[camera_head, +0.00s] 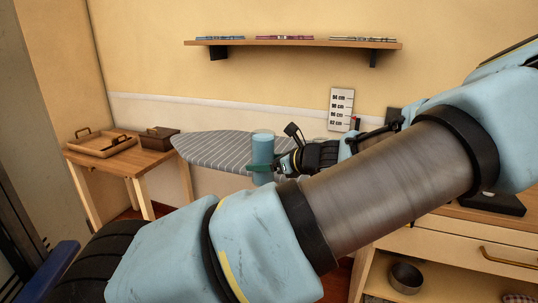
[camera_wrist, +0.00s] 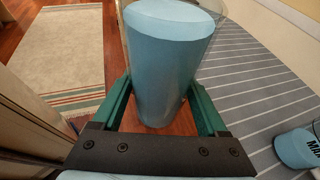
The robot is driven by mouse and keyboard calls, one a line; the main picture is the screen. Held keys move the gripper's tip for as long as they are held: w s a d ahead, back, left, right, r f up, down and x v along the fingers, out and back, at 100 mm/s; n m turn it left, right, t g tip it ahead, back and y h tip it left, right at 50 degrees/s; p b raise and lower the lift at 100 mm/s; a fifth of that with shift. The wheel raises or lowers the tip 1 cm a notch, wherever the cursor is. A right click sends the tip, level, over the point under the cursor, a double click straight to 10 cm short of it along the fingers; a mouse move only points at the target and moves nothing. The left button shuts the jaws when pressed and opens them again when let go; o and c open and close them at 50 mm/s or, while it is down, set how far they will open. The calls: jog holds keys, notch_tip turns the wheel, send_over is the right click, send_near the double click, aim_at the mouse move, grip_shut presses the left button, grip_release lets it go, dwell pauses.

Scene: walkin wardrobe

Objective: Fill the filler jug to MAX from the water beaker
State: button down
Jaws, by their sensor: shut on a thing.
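The water beaker (camera_head: 263,146) is a clear cylinder with blue water in it. It also fills the upper middle of the wrist view (camera_wrist: 165,70), looks nearly upright in the head view and has water high inside. My gripper (camera_head: 278,165) is shut on the beaker, with its green fingers (camera_wrist: 162,108) on either side. The beaker is over the near edge of the ironing board. The filler jug (camera_wrist: 297,150), with blue in it and dark "MAX" lettering, is partly cut off at the right edge of the wrist view. I cannot make it out in the head view.
The striped ironing board (camera_head: 215,150) stands by the wall. A wooden table (camera_head: 125,161) with a tray (camera_head: 102,146) and a brown box (camera_head: 160,138) is at left. A height card (camera_head: 341,109) is on the wall. A drawer unit (camera_head: 450,235) is at right.

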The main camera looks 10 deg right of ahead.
jog(key=s+a+f+n+g+y, duration=0.1)
jog(key=a+f+n+g, duration=0.1)
jog(key=a+f, duration=1.5)
jog(key=shift+f+y, duration=0.3)
jog(key=shift+f, duration=0.25)
